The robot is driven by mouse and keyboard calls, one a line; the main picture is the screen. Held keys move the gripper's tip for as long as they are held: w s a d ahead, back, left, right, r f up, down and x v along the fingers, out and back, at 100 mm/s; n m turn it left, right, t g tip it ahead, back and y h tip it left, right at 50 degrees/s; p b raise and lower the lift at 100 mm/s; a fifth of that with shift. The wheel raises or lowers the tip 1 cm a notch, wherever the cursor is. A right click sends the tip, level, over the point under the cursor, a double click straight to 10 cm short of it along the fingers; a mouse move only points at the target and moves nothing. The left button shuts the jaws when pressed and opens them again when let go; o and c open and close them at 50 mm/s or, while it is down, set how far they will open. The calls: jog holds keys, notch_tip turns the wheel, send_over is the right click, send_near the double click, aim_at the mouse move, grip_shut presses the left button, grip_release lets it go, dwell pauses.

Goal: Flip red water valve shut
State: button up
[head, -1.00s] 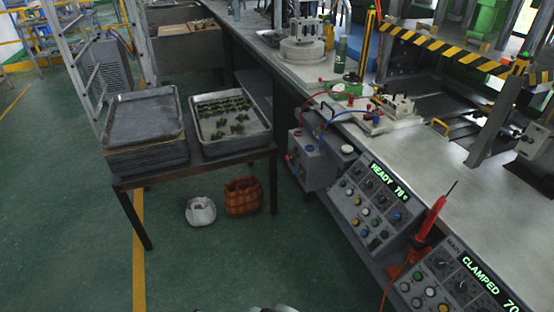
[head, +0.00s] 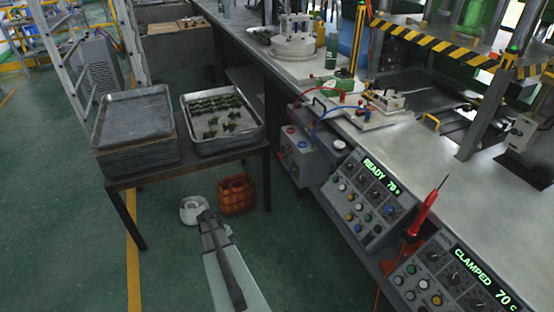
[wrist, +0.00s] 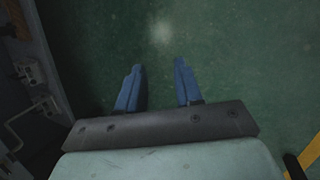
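A grey box (head: 303,160) hangs on the front of the bench in the middle of the head view. A red fitting (head: 290,130) and a blue fitting (head: 302,145) sit on its top, with a red hose and a blue hose running up to the bench. The red valve's handle is too small to make out, so I cannot tell its position. My gripper (wrist: 158,65) shows in the wrist view with two blue fingers apart and nothing between them. It points at green floor, apart from the box.
A table with a stack of trays (head: 130,113) and a tray of small green parts (head: 223,142) stands at left. An orange basket (head: 237,194) and a white container (head: 193,208) are on the floor. Control panels (head: 365,200) line the bench front. Floor before them is open.

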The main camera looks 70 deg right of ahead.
jog(key=w+d+r+g+h, duration=0.2)
jog(key=d, duration=1.5)
jog(key=m+g+h, duration=0.5)
jog(key=g+h, duration=0.1)
jog(key=h, duration=0.4)
send_near(281, 155)
jog(key=x, duration=0.7)
jog(key=shift+d+f, duration=0.15)
jog(key=shift+d, duration=0.25)
jog(key=shift+s, duration=0.2)
grip_shut()
